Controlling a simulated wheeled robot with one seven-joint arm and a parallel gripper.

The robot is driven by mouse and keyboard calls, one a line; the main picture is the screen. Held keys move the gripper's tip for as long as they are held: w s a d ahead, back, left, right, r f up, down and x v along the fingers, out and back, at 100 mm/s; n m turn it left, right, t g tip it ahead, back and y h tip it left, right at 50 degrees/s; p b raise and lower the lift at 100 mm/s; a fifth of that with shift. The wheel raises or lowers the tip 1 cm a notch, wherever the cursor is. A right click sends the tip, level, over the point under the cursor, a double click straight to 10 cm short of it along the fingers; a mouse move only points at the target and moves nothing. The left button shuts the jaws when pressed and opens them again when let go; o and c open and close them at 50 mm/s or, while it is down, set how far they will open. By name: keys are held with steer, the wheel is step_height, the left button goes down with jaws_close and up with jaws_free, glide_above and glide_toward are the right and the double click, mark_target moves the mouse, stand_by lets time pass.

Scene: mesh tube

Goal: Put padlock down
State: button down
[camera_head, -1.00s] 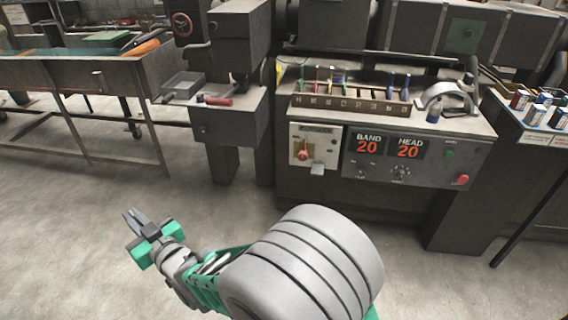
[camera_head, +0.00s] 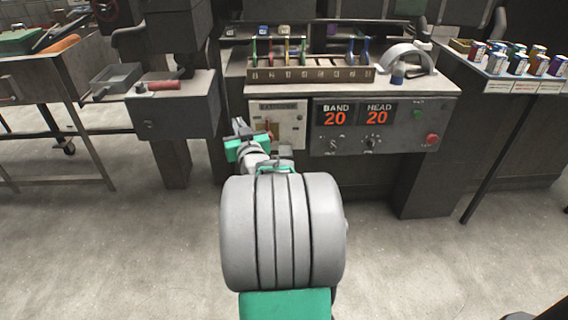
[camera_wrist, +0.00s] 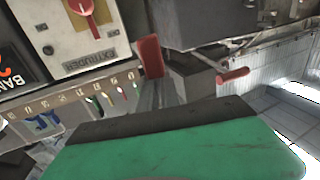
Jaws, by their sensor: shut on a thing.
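My gripper (camera_head: 241,126) reaches forward, low in front of the machine's left side, near the extruder panel (camera_head: 282,112). In the wrist view its two grey fingers (camera_wrist: 152,92) are closed together. A small red block, which I take for the padlock (camera_wrist: 150,56), shows at the fingertips; its shackle is not visible. The padlock cannot be made out in the head view. The panel also shows in the wrist view (camera_wrist: 85,38), turned over, with a red rotary switch (camera_wrist: 88,9) left of the padlock.
A slotted rack of coloured tools (camera_head: 308,72) and a grey curved part (camera_head: 408,57) stand on the machine's top. A dark block with a red-handled lever (camera_head: 163,85) is to the left. The floor in front is clear.

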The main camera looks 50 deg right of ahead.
mark_target(285, 131)
steer(key=s+d+f+m+g+h+b, duration=0.1)
steer(key=s+d+m+g+h+b, duration=0.3)
steer(key=s+d, duration=1.25)
steer(key=shift+n+t, duration=0.4)
steer(key=w+d+f+b, duration=0.1)
steer(key=w+f, duration=0.1)
steer(key=w, duration=0.2)
steer(key=w+d+f+b, duration=0.1)
steer(key=w+f+b, duration=0.1)
steer(key=w, duration=0.3)
steer(key=w+d+f+b, duration=0.1)
steer(key=w+f, duration=0.3)
steer(key=shift+w+f+b, duration=0.25)
steer(key=shift+w+b, duration=0.05)
steer(key=shift+w, duration=0.1)
steer(key=shift+w+f, duration=0.25)
steer(key=shift+w+d+f+b, duration=0.1)
steer(key=shift+f+b, duration=0.15)
steer(key=shift+f, duration=0.35)
steer(key=shift+w+a+f+b, duration=0.1)
steer(key=shift+f+b, duration=0.1)
steer(key=shift+f, duration=0.4)
steer(key=shift+w+d+f+b, duration=0.1)
steer(key=shift+f+b, duration=0.15)
steer(key=shift+f, duration=0.35)
steer(key=shift+f, duration=0.25)
steer(key=c, duration=1.6)
jaws_free()
